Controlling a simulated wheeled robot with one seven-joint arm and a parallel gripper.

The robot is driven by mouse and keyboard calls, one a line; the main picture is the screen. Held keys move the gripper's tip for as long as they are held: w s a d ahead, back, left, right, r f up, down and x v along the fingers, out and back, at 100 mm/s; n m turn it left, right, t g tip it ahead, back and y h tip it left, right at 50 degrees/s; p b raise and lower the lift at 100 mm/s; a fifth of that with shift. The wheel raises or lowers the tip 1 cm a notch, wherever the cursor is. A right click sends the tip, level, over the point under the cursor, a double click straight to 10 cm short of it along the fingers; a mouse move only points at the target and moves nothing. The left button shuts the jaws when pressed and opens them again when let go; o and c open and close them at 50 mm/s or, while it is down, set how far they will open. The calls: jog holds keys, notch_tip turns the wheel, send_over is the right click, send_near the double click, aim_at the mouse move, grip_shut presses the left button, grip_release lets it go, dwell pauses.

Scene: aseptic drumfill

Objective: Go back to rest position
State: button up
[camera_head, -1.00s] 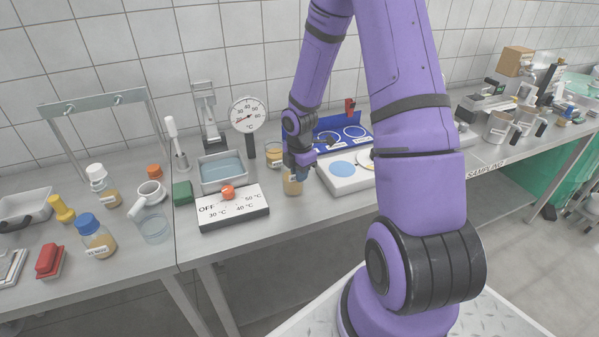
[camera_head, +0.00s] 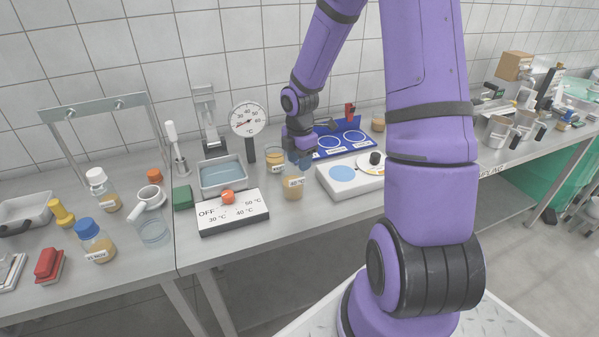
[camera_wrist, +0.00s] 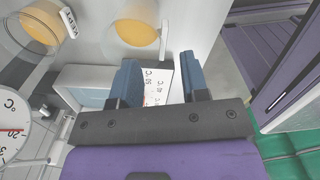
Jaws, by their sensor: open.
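My gripper (camera_head: 300,160) hangs above the bench, just behind a beaker of tan liquid (camera_head: 292,186) that stands at the bench's front. In the wrist view my gripper (camera_wrist: 160,75) shows two blue fingers spread apart with nothing between them. Two round vessels with orange-tan contents show beyond the fingertips there; one is a beaker (camera_wrist: 135,32) close to the fingers. My purple arm covers part of the bench to the right in the head view.
A dial thermometer (camera_head: 248,120), a water bath (camera_head: 222,175) and its control box (camera_head: 232,212) stand left of my gripper. A white plate unit (camera_head: 340,180) and a blue rack (camera_head: 345,138) are to the right. Another beaker (camera_head: 275,160) stands close behind.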

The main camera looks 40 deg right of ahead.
notch_tip(320, 180, up, 4)
dwell(0.4)
jog(key=s+a+r+m+t+h, duration=0.1)
jog(key=s+a+r+m, duration=0.3)
jog(key=r, duration=0.5)
jog(key=s+a+r+m+t+h, duration=0.1)
jog(key=s+a+r+m, duration=0.3)
jog(key=r, duration=0.4)
jog(key=s+a+r+m+t+y, duration=0.1)
jog(key=s+a+r+m, duration=0.1)
jog(key=s+r+m, duration=0.2)
jog(key=s+a+r+m+t+y, duration=0.1)
jog(key=s+a+r+m+t, duration=0.1)
jog(key=s+m, duration=0.4)
jog(key=s+a+r, duration=0.1)
jog(key=s+r, duration=0.1)
jog(key=s, duration=0.3)
jog(key=shift+r, duration=0.35)
jog(key=shift+s, duration=0.1)
